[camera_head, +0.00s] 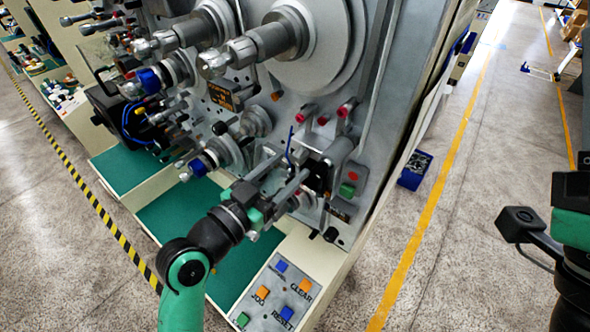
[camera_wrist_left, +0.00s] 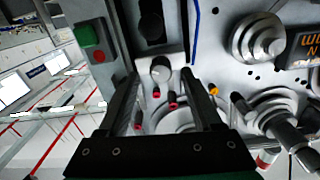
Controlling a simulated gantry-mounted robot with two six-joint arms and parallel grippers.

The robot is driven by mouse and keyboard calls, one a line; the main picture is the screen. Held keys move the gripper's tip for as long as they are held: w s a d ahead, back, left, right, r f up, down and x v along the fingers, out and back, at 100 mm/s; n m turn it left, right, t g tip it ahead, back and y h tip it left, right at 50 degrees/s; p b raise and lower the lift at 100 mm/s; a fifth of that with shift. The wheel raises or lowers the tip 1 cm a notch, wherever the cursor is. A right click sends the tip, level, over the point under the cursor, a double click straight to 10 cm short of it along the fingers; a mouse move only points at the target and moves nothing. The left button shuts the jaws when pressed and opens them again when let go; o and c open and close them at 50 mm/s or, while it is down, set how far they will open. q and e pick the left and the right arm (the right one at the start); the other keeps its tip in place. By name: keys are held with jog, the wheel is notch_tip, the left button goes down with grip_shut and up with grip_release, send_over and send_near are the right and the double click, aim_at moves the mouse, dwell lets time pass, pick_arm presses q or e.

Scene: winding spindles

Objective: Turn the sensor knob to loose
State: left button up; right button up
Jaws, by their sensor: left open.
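The left wrist view shows a round grey knob (camera_wrist_left: 160,70) on a light bracket, which looks like the sensor knob. I cannot read a loose marking there. My left gripper (camera_wrist_left: 160,84) is open, its two dark fingers on either side of the knob's line, and nothing is held. I cannot tell whether the fingers touch the knob. In the head view the left gripper (camera_head: 288,168) reaches up to the lower front of the machine (camera_head: 385,130), and the knob is not clear there. My right arm shows at the right edge, its fingers out of frame.
Red-tipped pins (camera_head: 322,119) and large spindles (camera_head: 262,43) stick out above the left gripper. A green button (camera_head: 347,190) sits to its right. A button panel (camera_head: 275,295) lies below. A blue bin (camera_head: 414,171) stands on the floor beside the machine.

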aim_at(294, 161)
pick_arm(q)
jog(key=shift+x, duration=1.7)
jog(key=shift+r, duration=0.15)
grip_shut()
